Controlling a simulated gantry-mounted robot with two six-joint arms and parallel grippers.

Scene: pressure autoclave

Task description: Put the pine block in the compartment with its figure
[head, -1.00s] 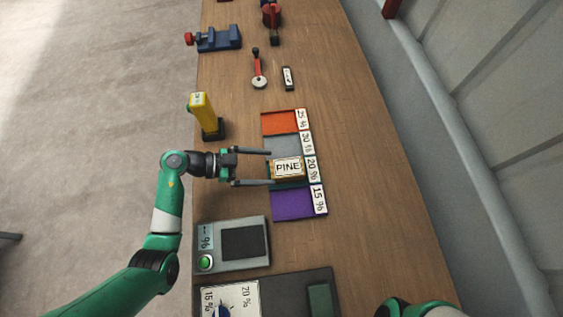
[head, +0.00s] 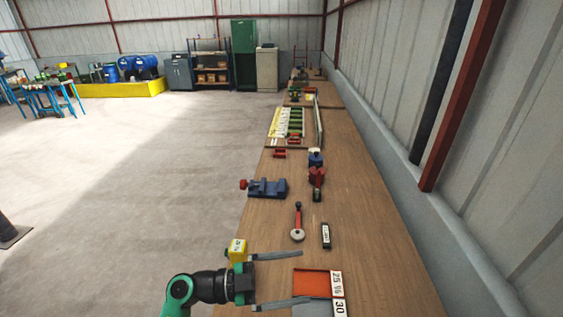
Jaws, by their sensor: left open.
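The pine block is not in view now. Only the far end of the compartment tray shows, at the bottom edge of the head view. Its orange compartment (head: 311,283) has a label (head: 337,284) reading 25 %. Part of a grey compartment (head: 311,311) lies in front, with a label (head: 340,309) reading 30. Both look empty where visible. My left gripper (head: 318,276) is open and empty, its fingers spread over the orange compartment's area. Its height above the tray is hard to tell. My right gripper is out of view.
A yellow instrument (head: 237,252) stands just behind my left gripper. Farther along the bench are a red-handled tool (head: 298,220), a small dark labelled block (head: 326,235), a blue vise (head: 267,188) and a red device (head: 317,176). A wall runs along the right.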

